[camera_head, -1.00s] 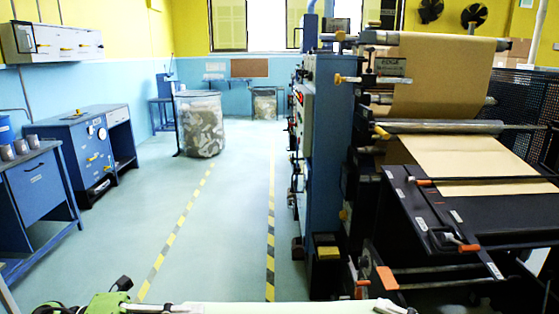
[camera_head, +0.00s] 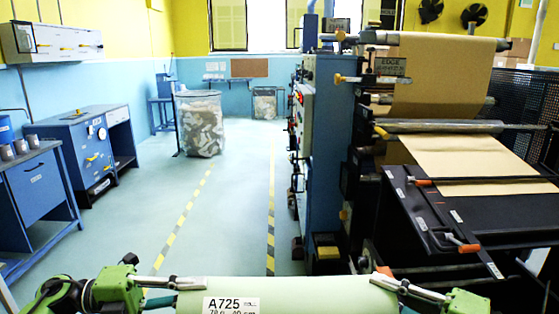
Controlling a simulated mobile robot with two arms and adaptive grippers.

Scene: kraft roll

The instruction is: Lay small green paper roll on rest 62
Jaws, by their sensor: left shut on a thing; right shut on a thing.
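A pale green paper roll (camera_head: 300,292) with a white label reading A725 lies level across the bottom of the head view. My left gripper (camera_head: 178,283) is shut on the roll's left end. My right gripper (camera_head: 381,278) is shut on its right end. The roll is held up between both grippers, and its lower part is cut off by the picture edge. I cannot make out rest 62 in this view.
A large machine (camera_head: 430,150) with a brown paper web stands on the right, close to my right arm. A blue cabinet (camera_head: 85,150) and a blue bench (camera_head: 38,195) stand on the left. A waste bin (camera_head: 200,125) stands further back. The floor aisle (camera_head: 225,220) between yellow-black stripes is clear.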

